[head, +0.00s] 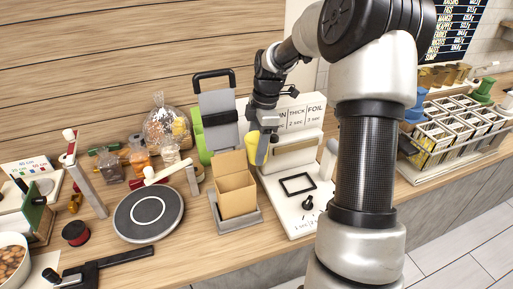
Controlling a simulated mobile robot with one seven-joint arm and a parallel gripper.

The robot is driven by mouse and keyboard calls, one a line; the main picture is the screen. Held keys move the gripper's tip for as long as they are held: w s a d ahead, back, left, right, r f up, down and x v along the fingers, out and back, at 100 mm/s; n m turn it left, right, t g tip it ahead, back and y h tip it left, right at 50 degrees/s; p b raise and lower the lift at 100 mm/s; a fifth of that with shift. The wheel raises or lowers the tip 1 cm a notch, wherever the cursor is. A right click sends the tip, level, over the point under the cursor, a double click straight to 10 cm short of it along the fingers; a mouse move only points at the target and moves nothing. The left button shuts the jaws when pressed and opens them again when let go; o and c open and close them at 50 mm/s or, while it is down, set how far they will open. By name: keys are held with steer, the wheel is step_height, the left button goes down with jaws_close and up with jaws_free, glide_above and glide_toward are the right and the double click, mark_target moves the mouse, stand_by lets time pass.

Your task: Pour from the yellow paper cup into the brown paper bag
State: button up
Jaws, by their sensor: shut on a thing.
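The brown paper bag (236,196) stands open and upright on a grey tray (238,223) near the middle of the counter. The yellow paper cup (252,141) is just above and to the right of the bag's back rim. My gripper (262,139) is shut on the yellow cup, coming down from above and behind. The cup looks tilted, with its wider end low; the gripper hides part of it. I cannot see what is in the cup or inside the bag.
A round dark turntable (148,214) lies left of the bag. A white sealing machine (292,185) stands close on the right. A wire rack (460,130) stands far right.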

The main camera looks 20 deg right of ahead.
mark_target(255, 138)
steer(key=shift+r, duration=0.1)
steer(key=shift+r, duration=2.45)
